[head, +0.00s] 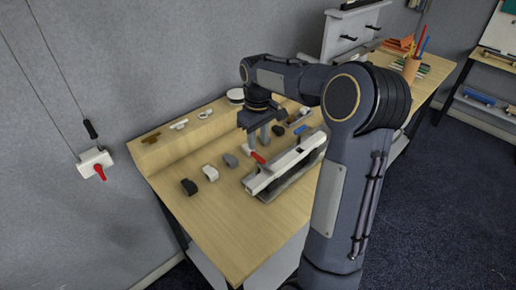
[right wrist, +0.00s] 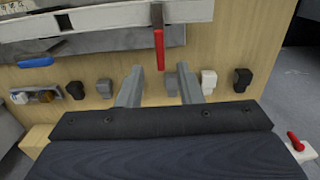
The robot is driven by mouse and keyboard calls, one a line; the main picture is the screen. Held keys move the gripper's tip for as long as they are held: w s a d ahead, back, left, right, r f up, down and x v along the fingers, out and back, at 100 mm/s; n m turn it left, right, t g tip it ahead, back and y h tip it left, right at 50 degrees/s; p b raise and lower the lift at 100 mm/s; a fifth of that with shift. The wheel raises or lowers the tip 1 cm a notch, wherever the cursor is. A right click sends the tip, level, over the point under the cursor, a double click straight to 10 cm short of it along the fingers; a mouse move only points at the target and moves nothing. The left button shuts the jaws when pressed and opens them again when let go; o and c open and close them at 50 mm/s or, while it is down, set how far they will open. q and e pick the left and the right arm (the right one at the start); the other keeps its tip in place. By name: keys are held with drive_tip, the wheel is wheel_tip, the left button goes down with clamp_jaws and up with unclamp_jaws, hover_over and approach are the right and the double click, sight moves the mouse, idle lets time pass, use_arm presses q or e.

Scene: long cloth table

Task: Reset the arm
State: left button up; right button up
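My right arm reaches over the wooden table (head: 225,212) in the head view. My right gripper (head: 259,143) points down above the tabletop, beside a white and grey rail fixture (head: 290,163) with a red handle (head: 258,157). In the right wrist view the two grey fingers of the right gripper (right wrist: 160,90) stand apart with nothing held between them. The red handle (right wrist: 160,48) and a small grey block (right wrist: 171,84) show beyond the fingers. My left gripper is not in view.
Black (head: 189,187), white (head: 210,173) and grey (head: 230,160) blocks stand in a row on the table. A raised ledge (head: 165,147) runs along the wall side. A wall box with a red lever (head: 99,171) hangs at left. The table's near left corner is clear.

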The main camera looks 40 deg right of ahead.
wheel_tip(320, 180, up, 2)
drive_tip(key=shift+r, duration=0.1)
idle(0.5)
drive_tip(key=shift+s+a+r, duration=0.1)
drive_tip(key=shift+s+a, duration=0.05)
drive_tip(key=shift+s, duration=0.05)
drive_tip(key=s+a+r+m+t+y, duration=0.1)
drive_tip(key=s+a+r+t+y, duration=0.2)
drive_tip(key=s+a, duration=0.6)
drive_tip(key=s+a+f+m+t, duration=0.1)
drive_tip(key=s+a+f, duration=0.1)
drive_tip(key=s+a, duration=0.2)
drive_tip(key=s+a+f+m+t, duration=0.1)
drive_tip(key=s+a+f, duration=0.1)
drive_tip(key=s+a, duration=0.3)
drive_tip(key=s, duration=0.4)
drive_tip(key=shift+s+a+f+t+y, duration=0.2)
drive_tip(key=shift+s+t+y, duration=0.1)
drive_tip(key=shift+y, duration=0.1)
